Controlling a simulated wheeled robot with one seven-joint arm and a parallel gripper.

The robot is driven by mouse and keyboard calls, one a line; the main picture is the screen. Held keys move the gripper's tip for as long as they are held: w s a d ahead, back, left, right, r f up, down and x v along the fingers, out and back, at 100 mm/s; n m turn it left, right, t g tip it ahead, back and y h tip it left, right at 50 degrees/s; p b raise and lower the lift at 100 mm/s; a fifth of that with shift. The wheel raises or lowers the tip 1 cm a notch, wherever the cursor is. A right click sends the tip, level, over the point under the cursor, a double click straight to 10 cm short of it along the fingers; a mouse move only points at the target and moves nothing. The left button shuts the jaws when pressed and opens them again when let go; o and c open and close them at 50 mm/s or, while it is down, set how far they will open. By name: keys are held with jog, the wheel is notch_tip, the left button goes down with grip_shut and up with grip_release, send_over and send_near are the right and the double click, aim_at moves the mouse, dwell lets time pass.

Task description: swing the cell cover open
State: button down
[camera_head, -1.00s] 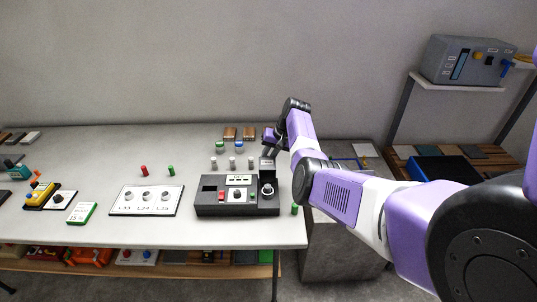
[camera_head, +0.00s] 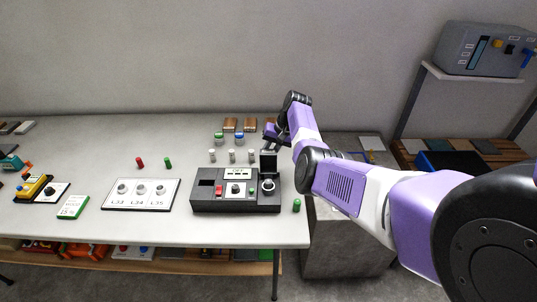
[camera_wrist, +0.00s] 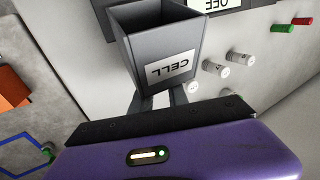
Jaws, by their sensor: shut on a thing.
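The cell cover (camera_head: 268,162) stands raised at the right back of a dark tester (camera_head: 237,205), with its dark face to the head camera. The round cell well (camera_head: 267,185) in front of it is uncovered. In the wrist view the cover (camera_wrist: 183,50) is a grey, hollow box-like piece with a CELL label (camera_wrist: 170,69). My gripper (camera_wrist: 158,98) is shut on the edge of the cover below the label; the fingertips are partly hidden. In the head view my gripper (camera_head: 272,142) is just behind the cover, mostly hidden by it and my wrist.
Several small white cylinders (camera_head: 232,156) stand behind the tester. A green cylinder (camera_head: 297,205) stands at its right, near the table edge. A white board with round sockets (camera_head: 141,194) lies to the left. Wood blocks (camera_head: 230,124) lie at the back.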

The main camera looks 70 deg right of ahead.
jog(key=shift+s+a+f+b, duration=0.1)
jog(key=shift+s+f+b, duration=0.1)
jog(key=shift+f, duration=0.35)
jog(key=shift+s+a+f+b, duration=0.1)
jog(key=shift+f+b, duration=0.05)
jog(key=shift+f, duration=0.35)
jog(key=c, duration=1.3)
grip_release()
jog(key=shift+w+r, duration=0.1)
jog(key=shift+w+d+r, duration=0.1)
jog(key=shift+r, duration=0.15)
jog(key=shift+d+r, duration=0.1)
jog(key=shift+r, duration=0.2)
jog(key=shift+v, duration=3.5)
jog(key=shift+f, duration=0.1)
